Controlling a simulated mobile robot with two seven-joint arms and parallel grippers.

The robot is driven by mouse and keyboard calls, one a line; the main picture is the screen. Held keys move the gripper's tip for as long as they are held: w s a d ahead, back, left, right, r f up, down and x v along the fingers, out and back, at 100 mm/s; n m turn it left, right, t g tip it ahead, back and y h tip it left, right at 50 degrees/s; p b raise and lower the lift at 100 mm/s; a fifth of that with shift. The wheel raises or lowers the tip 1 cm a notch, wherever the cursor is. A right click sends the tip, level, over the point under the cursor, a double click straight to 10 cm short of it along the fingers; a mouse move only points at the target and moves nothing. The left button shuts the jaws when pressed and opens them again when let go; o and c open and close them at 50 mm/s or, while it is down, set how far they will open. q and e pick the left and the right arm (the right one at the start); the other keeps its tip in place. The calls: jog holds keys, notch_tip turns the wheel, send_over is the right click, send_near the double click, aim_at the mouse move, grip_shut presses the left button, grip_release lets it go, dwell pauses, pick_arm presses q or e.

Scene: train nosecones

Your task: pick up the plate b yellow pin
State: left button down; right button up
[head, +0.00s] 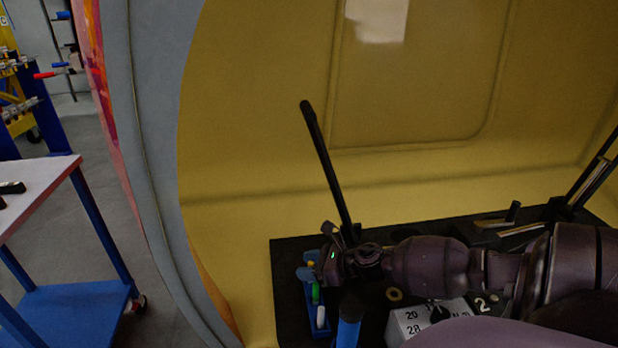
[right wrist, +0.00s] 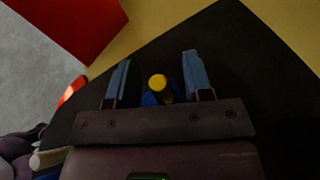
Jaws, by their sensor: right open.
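The yellow pin (right wrist: 158,82) stands between the two blue fingers of my right gripper (right wrist: 157,78) in the right wrist view, with a gap on each side. In the head view a small bit of the yellow pin (head: 310,264) shows between the fingertips of my right gripper (head: 307,265). The gripper is open at the far end of a narrow blue plate (head: 308,299). The pin's lower part is hidden from the head camera. My left gripper is not in view.
A green pin (head: 316,293) and a white pin (head: 321,317) stand on the blue plate nearer the camera. A tall black lever (head: 325,160) rises beside my gripper. A blue handle (head: 349,322) and a numbered grey dial box (head: 410,325) are close by on the black console.

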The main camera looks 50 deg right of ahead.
jog(key=shift+w+a+f, duration=0.2)
jog(key=shift+w, duration=0.3)
grip_shut()
